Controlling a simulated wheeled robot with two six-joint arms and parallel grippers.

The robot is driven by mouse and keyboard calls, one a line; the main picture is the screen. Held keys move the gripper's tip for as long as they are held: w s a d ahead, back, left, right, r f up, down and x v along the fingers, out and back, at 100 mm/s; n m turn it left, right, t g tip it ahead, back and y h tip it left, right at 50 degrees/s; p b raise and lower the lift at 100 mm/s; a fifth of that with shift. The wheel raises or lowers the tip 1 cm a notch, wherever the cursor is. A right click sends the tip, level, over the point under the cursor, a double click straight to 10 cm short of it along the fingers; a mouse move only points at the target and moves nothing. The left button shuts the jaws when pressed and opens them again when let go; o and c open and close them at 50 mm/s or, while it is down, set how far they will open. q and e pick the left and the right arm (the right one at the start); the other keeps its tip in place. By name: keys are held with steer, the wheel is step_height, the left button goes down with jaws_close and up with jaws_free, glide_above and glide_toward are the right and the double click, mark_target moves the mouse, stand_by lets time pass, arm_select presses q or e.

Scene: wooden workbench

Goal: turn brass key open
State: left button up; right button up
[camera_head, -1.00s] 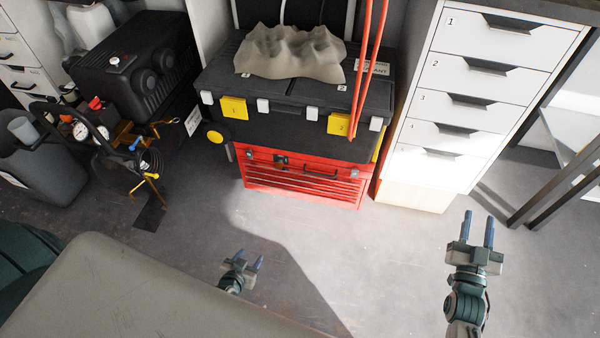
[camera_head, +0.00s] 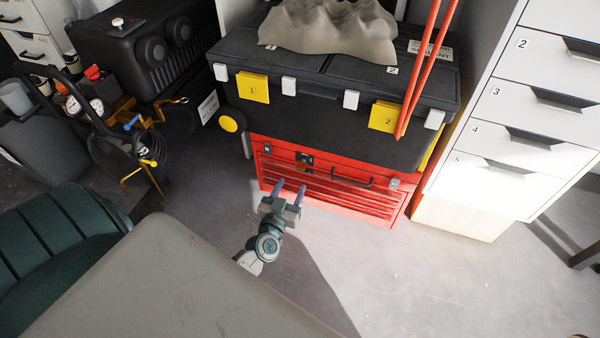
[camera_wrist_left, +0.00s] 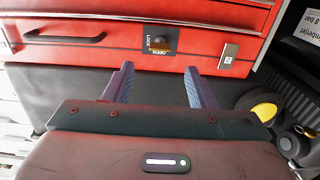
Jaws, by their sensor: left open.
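The brass key (camera_wrist_left: 160,43) sits in a black lock plate on the front of the red tool chest (camera_wrist_left: 120,30). The plate carries lettering that appears upside down in the left wrist view. In the head view the key and plate are small, near the chest's top front edge (camera_head: 304,159). My left gripper (camera_head: 290,186) is open and empty in front of the chest. In the left wrist view its two blue fingers (camera_wrist_left: 159,70) point at the lock plate, one on each side of it, with a gap before the chest. My right gripper is not in view.
A black toolbox (camera_head: 330,110) with yellow latches rests on the red chest. Red tubes (camera_head: 425,70) hang before it at right. White drawers (camera_head: 510,130) stand right, a compressor (camera_head: 150,50) with hoses left.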

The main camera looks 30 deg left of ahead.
mark_target(301, 166)
arm_select(q)
steer(key=b+x, duration=0.1)
steer(key=x, duration=0.6)
steer(key=shift+w, duration=0.2)
steer(key=c, duration=1)
steer(key=shift+n, duration=0.3)
steer(key=n+p, duration=0.1)
steer(key=n, duration=1.6)
steer(key=shift+f, duration=0.1)
